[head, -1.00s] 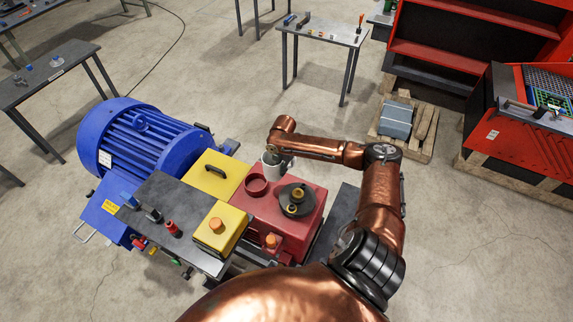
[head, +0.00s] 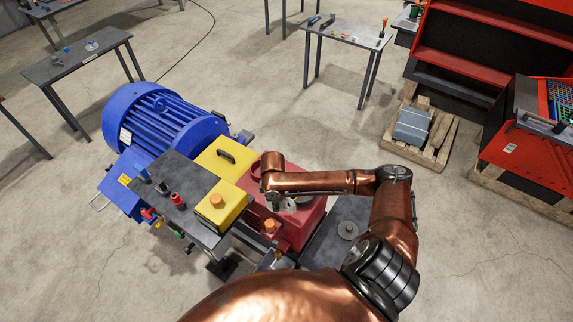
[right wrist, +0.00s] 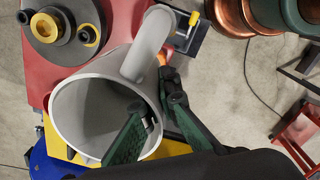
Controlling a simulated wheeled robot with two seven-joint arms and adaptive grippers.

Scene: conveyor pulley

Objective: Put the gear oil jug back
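The gear oil jug is a pale grey open-topped vessel with a thick tubular handle. In the right wrist view the jug (right wrist: 85,105) fills the left middle, its mouth facing the camera. My right gripper (right wrist: 155,120) has one green finger inside the mouth and one outside, closed on the jug's wall. In the head view my right gripper (head: 279,203) is over the red gearbox housing (head: 312,224), and a small part of the jug (head: 290,205) shows below the copper arm. Whether the jug touches the housing is not clear. My left gripper is not in view.
A dark grey surface (head: 325,246) with a round grey disc (head: 348,230) lies right of the housing. Yellow covers (head: 219,212), a blue motor (head: 165,128) and a grey plate (head: 188,188) with several small items stand left. A table (head: 345,38) and pallet (head: 436,153) stand behind.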

